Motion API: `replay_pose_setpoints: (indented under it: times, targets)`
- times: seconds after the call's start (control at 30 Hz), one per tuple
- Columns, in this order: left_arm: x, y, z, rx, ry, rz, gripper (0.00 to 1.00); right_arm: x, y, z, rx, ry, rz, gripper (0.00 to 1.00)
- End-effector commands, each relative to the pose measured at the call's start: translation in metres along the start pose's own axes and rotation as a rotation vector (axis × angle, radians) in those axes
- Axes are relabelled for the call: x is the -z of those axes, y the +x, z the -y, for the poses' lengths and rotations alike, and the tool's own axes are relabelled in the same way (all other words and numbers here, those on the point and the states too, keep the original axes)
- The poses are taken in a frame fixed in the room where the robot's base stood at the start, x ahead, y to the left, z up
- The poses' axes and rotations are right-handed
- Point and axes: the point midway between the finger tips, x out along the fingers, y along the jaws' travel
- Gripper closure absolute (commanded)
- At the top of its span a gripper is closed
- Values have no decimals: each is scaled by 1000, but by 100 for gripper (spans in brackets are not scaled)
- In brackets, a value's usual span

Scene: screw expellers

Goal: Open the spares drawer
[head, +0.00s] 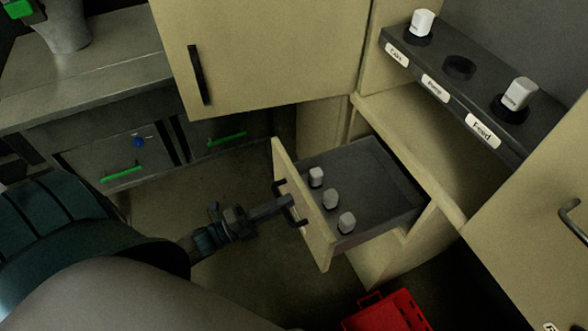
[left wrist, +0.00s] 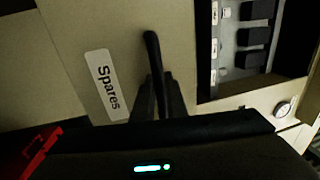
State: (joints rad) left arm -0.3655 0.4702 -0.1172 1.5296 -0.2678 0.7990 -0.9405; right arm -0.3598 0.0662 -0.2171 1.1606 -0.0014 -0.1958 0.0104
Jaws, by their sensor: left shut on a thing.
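The spares drawer (head: 365,190) stands pulled out of the beige cabinet, and its grey inside shows in the head view. Three pale knobs, one of them here (head: 331,198), stand in it. Its front carries a dark bar handle (head: 281,187). In the left wrist view the front bears a white "Spares" label (left wrist: 106,85) beside the handle (left wrist: 151,45). My left gripper (head: 285,205) is shut on the handle, its fingers (left wrist: 158,95) on either side of the bar. My right gripper is in neither view.
A dark shelf (head: 459,68) with labels, two white knobs and an empty socket is above right. A beige cabinet door (head: 270,50) hangs above the drawer. A red box (head: 386,312) is on the floor below. Grey drawers with green handles (head: 122,174) stand at left.

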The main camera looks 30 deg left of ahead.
Motion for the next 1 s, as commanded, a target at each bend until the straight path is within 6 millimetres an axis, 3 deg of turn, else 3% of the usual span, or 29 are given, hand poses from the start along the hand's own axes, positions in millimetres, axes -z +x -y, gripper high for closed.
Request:
replay_pose_setpoints:
  times: [0.37,0.4,0.43,1.0]
  targets:
    - [0,-3,0,-1,0,0,100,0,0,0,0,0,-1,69]
    - [0,-3,0,-1,0,0,83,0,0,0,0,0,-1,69]
    - [0,-3,0,-1,0,0,80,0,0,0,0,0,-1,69]
    - [0,-7,0,-1,0,1,80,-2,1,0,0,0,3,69]
